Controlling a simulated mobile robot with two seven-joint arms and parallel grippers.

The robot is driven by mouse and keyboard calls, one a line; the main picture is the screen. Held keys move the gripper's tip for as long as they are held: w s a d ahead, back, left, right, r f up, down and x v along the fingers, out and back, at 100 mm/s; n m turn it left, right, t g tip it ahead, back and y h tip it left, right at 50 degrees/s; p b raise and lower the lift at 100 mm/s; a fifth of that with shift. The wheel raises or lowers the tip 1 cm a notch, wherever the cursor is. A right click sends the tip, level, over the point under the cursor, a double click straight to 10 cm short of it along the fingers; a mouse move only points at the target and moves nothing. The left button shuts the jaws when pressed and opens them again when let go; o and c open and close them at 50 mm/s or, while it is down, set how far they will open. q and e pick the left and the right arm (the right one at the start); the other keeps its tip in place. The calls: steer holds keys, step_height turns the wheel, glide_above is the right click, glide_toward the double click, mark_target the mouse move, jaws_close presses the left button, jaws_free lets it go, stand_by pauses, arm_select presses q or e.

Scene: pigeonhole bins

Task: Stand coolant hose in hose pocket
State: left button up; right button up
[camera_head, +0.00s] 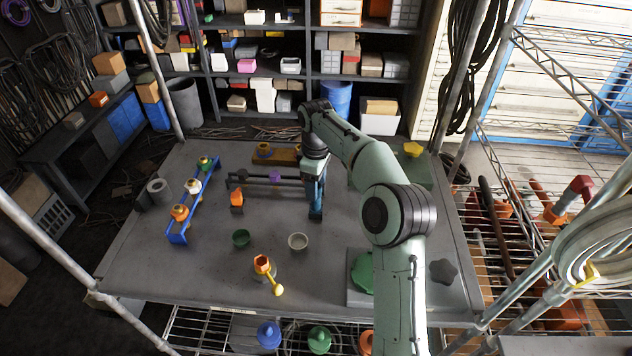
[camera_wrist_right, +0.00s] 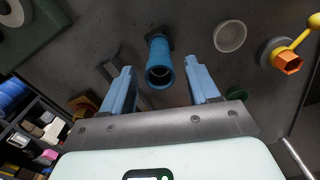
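A blue tube-like piece (camera_wrist_right: 158,66), which looks like the coolant hose, shows in the right wrist view with its round open end facing the camera. My right gripper (camera_head: 316,192) reaches down to the table's middle in the head view. In the wrist view its two blue fingers are spread, one on each side of the tube, with gaps between. The tube's lower part shows as a dark blue foot (camera_head: 316,213) under the gripper. I cannot tell which holder is the hose pocket; a white round cup (camera_head: 298,241) and a green cup (camera_head: 240,238) stand nearby. My left gripper is not in view.
A blue rack (camera_head: 182,228) with ringed pieces stands at the left. A yellow-handled piece (camera_head: 277,289) with an orange end leans at the front.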

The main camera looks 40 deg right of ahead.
steer(key=shift+r, duration=0.1)
steer(key=shift+r+p, duration=0.75)
steer(key=shift+r, duration=0.75)
steer(key=shift+w+r+p, duration=0.2)
steer(key=shift+r+p, duration=0.1)
steer(key=shift+r, duration=0.75)
steer(key=shift+s+r, duration=0.2)
steer(key=shift+r, duration=0.25)
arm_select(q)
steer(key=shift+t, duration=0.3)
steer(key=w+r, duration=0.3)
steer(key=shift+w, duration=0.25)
arm_select(e)
step_height(320, 180, up, 7)
steer(key=shift+r, duration=0.2)
